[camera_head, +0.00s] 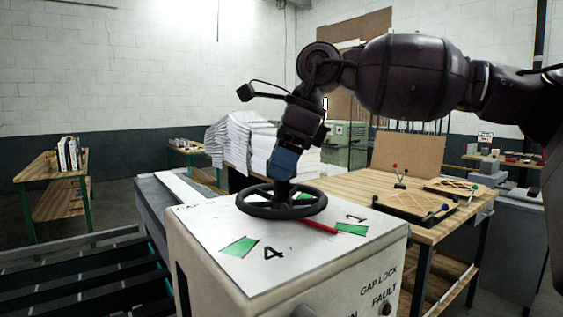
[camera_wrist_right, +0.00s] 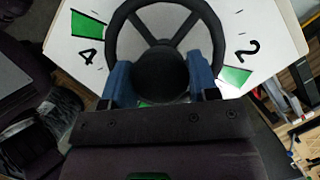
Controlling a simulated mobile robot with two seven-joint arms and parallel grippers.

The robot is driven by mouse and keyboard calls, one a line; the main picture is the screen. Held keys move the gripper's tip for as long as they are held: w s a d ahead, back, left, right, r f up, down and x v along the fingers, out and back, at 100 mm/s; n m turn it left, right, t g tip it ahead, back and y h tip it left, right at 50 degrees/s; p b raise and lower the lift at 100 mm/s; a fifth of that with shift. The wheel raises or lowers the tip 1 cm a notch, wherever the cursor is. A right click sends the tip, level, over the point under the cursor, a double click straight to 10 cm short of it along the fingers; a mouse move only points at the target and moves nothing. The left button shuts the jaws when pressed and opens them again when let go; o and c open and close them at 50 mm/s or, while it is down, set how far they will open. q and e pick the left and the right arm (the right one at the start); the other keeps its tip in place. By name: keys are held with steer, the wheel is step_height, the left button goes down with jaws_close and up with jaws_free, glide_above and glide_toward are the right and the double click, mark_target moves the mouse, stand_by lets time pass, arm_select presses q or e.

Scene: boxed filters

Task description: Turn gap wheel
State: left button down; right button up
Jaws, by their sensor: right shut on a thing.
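The gap wheel (camera_head: 252,207) is a black spoked handwheel lying flat on top of a white machine box (camera_head: 190,237). A red pointer (camera_head: 318,226) sticks out from under its rim, between green patches beside the marks 4 (camera_head: 273,252) and 2 (camera_head: 357,218). My right gripper (camera_head: 283,165) comes down from above onto the wheel's hub. In the right wrist view its two blue fingers (camera_wrist_right: 163,82) are shut on either side of the round black hub, and the wheel rim (camera_wrist_right: 112,35) shows beyond. The red pointer is hidden there. My left gripper is not in view.
Front labels on the box read GAP LOCK and FAULT (camera_head: 383,294). A wooden table (camera_head: 340,187) with framed panels stands behind to the right. White stacked sheets (camera_head: 290,155) stand behind the wheel. Dark rails (camera_head: 70,262) run at the left.

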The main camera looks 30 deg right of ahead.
steer(key=shift+n+g+y, duration=0.3)
steer(key=shift+n+g, duration=0.4)
steer(key=shift+n, duration=0.9)
steer(key=o, duration=1.2)
steer(key=shift+o, duration=0.2)
steer(key=shift+r, duration=0.1)
steer(key=v, duration=1)
steer(key=shift+r, duration=0.3)
steer(key=shift+d, duration=0.1)
